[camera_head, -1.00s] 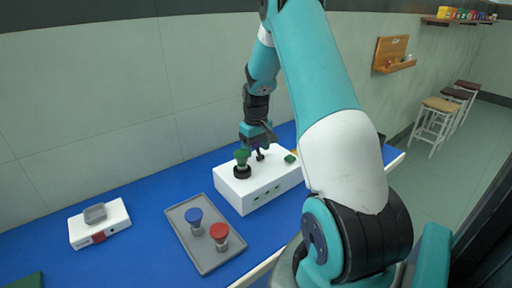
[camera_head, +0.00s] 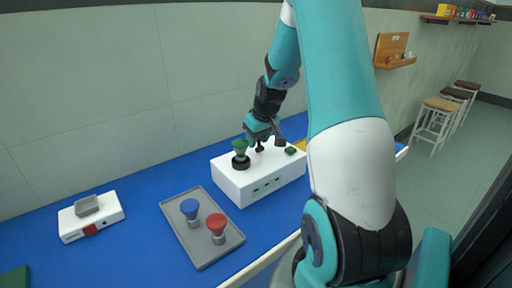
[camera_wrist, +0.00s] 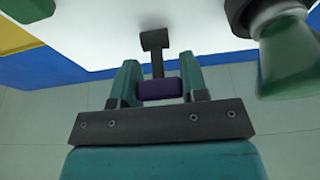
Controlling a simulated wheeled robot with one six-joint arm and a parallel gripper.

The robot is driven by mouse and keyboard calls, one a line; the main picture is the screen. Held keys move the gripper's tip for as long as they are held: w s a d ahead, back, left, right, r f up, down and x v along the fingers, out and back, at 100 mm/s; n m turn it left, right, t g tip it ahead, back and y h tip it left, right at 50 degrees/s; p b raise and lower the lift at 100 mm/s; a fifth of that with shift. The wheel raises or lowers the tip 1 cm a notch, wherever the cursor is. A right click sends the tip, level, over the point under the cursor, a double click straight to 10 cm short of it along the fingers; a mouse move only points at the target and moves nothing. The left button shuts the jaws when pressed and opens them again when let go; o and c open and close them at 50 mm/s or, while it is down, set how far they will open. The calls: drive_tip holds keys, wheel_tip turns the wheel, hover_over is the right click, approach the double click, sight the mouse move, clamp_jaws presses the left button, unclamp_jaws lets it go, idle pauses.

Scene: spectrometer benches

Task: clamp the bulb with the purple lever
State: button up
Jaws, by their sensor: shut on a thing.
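The green bulb (camera_head: 240,147) stands upright in a black round socket (camera_head: 241,163) on the white box (camera_head: 273,181). It also shows at the upper right of the wrist view (camera_wrist: 287,60). My gripper (camera_head: 262,138) is over the box, just right of the bulb. In the wrist view my gripper (camera_wrist: 159,88) is shut on the purple lever (camera_wrist: 160,89), whose dark stem (camera_wrist: 155,45) runs to the white box. The purple part is hidden in the head view.
A grey tray (camera_head: 204,252) with a blue bulb (camera_head: 189,208) and a red bulb (camera_head: 216,224) lies in front of the box. A white device (camera_head: 91,217) with a grey top is at the left. Blue bench is clear between them.

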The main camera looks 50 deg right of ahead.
drive_tip(key=t+b, duration=0.1)
drive_tip(key=b, duration=0.2)
drive_tip(key=s+t+b, duration=0.1)
drive_tip(key=t+b, duration=0.1)
drive_tip(key=b, duration=0.1)
drive_tip(key=t+h+b, duration=0.1)
drive_tip(key=t+b, duration=0.1)
drive_tip(key=b, duration=0.2)
drive_tip(key=shift+s+a+f, duration=0.15)
drive_tip(key=shift+s+f, duration=0.25)
drive_tip(key=t+b, duration=0.1)
drive_tip(key=b, duration=0.1)
drive_tip(key=t+b, duration=0.1)
drive_tip(key=b, duration=0.2)
drive_tip(key=shift+s+a+r+h, duration=0.1)
drive_tip(key=shift+s+h, duration=0.2)
drive_tip(key=shift+h, duration=0.1)
drive_tip(key=shift+r+t+b, duration=0.15)
drive_tip(key=shift+t+b, duration=0.35)
drive_tip(key=shift+r, duration=0.1)
drive_tip(key=o, duration=0.9)
drive_tip(key=shift+s, duration=0.1)
drive_tip(key=p+v, duration=0.1)
drive_tip(key=v, duration=1.6)
drive_tip(key=shift+s+a, duration=0.15)
drive_tip(key=shift+s, duration=0.1)
